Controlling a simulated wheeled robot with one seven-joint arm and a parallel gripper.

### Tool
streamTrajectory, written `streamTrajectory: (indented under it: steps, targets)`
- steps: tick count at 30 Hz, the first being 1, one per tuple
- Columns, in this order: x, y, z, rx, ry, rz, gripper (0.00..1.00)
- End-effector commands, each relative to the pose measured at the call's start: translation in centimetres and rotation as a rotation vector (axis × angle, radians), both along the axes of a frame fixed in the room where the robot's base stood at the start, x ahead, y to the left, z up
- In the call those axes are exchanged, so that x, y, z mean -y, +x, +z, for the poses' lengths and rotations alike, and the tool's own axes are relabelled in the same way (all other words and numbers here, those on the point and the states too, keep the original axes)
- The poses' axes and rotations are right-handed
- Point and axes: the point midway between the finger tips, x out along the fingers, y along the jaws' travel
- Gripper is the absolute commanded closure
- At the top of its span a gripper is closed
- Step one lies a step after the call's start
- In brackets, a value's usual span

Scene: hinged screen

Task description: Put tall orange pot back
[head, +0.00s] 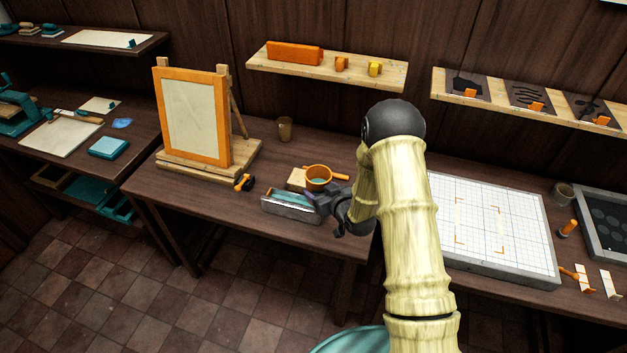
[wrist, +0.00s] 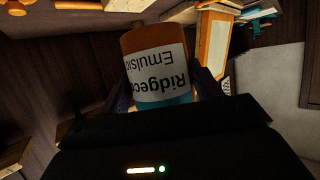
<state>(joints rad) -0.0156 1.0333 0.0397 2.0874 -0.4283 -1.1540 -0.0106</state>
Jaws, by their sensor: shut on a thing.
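The tall orange pot (wrist: 152,42) shows in the wrist view, with a white label reading "Ridgec…" and "Emulsion" upside down in the picture and a teal band at its near end. My gripper (wrist: 163,92) is shut on it, with a dark finger on each side. In the head view my gripper (head: 335,204) is above the middle table, right of the grey and teal trough. I cannot make out the held pot there.
An orange-handled pan (head: 318,172) and a grey trough (head: 291,208) are close to my gripper. An orange-framed screen (head: 194,117) stands at left. A wall shelf (head: 330,75) holds an orange box and small blocks. A white gridded board (head: 490,225) lies at right.

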Motion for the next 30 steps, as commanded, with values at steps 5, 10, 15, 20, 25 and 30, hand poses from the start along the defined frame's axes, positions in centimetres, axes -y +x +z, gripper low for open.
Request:
streamTrajectory:
  steps: [5,10,15,20,25,30]
  targets:
    - [3.9,-3.3,-3.2,-0.009,-0.001,-0.191,0.7]
    - [8.0,-6.8,-7.6,-0.005,-0.002,-0.37,0.7]
    - [9.6,-8.2,-11.1,0.0,0.001,-0.438,0.7]
    - [10.2,-8.9,-13.3,0.001,0.0,-0.466,0.7]
    - [10.3,-9.1,-13.6,0.002,0.002,-0.472,0.7]
    - [10.5,-9.0,-13.4,0.001,0.002,-0.473,0.7]
